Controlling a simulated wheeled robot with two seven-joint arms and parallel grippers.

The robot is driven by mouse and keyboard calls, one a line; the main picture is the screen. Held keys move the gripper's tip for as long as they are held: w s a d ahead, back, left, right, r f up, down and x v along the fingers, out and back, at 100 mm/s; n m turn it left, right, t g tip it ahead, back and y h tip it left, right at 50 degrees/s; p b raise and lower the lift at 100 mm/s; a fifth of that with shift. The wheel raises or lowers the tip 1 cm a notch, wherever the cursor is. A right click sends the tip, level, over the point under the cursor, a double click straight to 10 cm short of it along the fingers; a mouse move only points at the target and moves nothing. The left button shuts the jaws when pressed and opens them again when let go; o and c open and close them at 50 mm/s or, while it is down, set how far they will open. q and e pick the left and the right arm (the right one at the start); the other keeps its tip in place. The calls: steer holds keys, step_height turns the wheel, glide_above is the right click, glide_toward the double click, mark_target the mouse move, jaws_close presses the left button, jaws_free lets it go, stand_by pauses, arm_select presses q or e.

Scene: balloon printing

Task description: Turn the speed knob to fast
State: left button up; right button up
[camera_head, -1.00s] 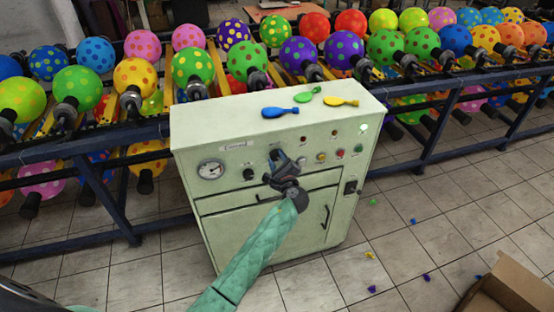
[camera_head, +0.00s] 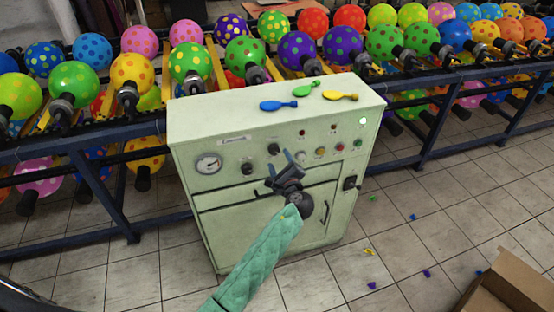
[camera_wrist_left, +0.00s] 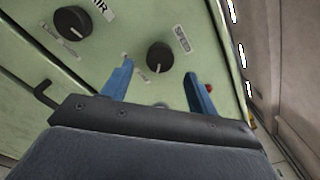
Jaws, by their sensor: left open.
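The speed knob (camera_wrist_left: 159,57) is a round black dial with a pale pointer mark, next to a label reading SPEED (camera_wrist_left: 182,40). In the head view it is the right one of two black knobs (camera_head: 274,149) on the pale green control cabinet (camera_head: 215,205). My left gripper (camera_head: 294,154) is open in front of the panel, just below and right of the knob. In the left wrist view its blue fingers (camera_wrist_left: 158,82) stand apart with the knob showing between and beyond their tips; contact is not visible. My right gripper is not in view.
Another black knob (camera_wrist_left: 72,22) sits left of the speed knob, by a label ending in "IR". A gauge (camera_head: 208,164), lamps and buttons share the panel. Blue, green and yellow balloons lie on the cabinet top. Racks of dotted balloons stand behind; a cardboard box (camera_head: 505,285) is lower right.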

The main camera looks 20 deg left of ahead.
arm_select(q)
steer(key=shift+b+v, duration=0.5)
steer(key=shift+v, duration=1.25)
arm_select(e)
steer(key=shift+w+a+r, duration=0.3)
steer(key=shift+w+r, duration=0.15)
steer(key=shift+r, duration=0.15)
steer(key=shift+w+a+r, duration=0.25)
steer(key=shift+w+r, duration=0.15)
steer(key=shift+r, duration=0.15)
